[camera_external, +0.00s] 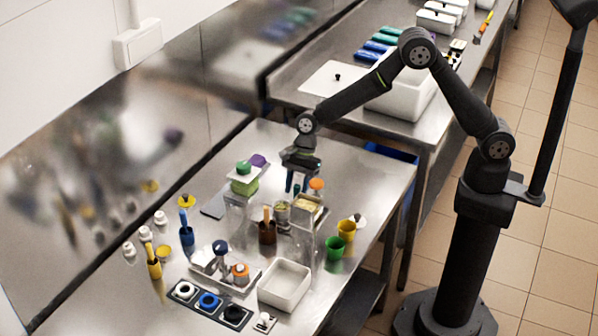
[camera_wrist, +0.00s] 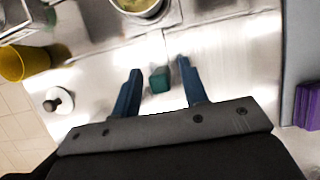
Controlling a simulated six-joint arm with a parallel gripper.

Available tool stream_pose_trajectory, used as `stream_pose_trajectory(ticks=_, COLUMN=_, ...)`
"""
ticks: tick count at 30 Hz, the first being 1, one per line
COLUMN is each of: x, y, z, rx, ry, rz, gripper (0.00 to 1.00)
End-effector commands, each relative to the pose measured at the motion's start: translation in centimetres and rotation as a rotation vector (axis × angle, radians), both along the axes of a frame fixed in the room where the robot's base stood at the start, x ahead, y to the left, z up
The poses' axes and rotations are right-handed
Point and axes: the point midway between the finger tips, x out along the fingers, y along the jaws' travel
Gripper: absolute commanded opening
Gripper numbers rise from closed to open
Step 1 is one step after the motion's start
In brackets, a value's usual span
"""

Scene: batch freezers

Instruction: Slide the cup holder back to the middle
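My gripper (camera_external: 297,184) hangs over the work table, behind the metal containers. In the wrist view its two blue fingers (camera_wrist: 160,80) are spread, with a small teal block (camera_wrist: 160,79) showing between them and a gap on each side. The teal block also shows below the fingers in the external view (camera_external: 296,189). I cannot tell whether it is part of the cup holder. A round metal-rimmed container (camera_wrist: 140,6) with yellowish contents is at the top of the wrist view. Which piece is the cup holder is not clear.
Yellow (camera_external: 346,231) and green (camera_external: 334,248) cups stand right of a clear-sided box (camera_external: 307,208). A green-topped stand (camera_external: 243,185) is to the left. A white dish (camera_external: 285,284) and a black tray with round inserts (camera_external: 209,305) are at the front. A purple block (camera_wrist: 308,106) is at the wrist view's right.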

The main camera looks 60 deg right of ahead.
Motion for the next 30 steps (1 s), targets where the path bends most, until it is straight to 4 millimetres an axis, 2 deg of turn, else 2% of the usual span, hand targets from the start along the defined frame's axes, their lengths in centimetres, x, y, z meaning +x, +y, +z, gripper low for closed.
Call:
stream_pose_trajectory(ticks=12, x=0.1, y=-3.9, z=9.4, rx=0.001, ry=-0.005, rz=-0.001, gripper=0.4)
stream_pose_trajectory(ticks=16, x=0.0, y=-4.9, z=11.9, rx=0.001, ry=-0.005, rz=-0.001, gripper=0.4)
stream_pose_trajectory(ticks=21, x=0.0, y=-5.7, z=13.8, rx=0.001, ry=-0.002, rz=-0.001, gripper=0.4)
stream_pose_trajectory(ticks=30, x=0.0, y=-6.0, z=14.6, rx=-0.001, ry=-0.001, rz=0.0, gripper=0.4)
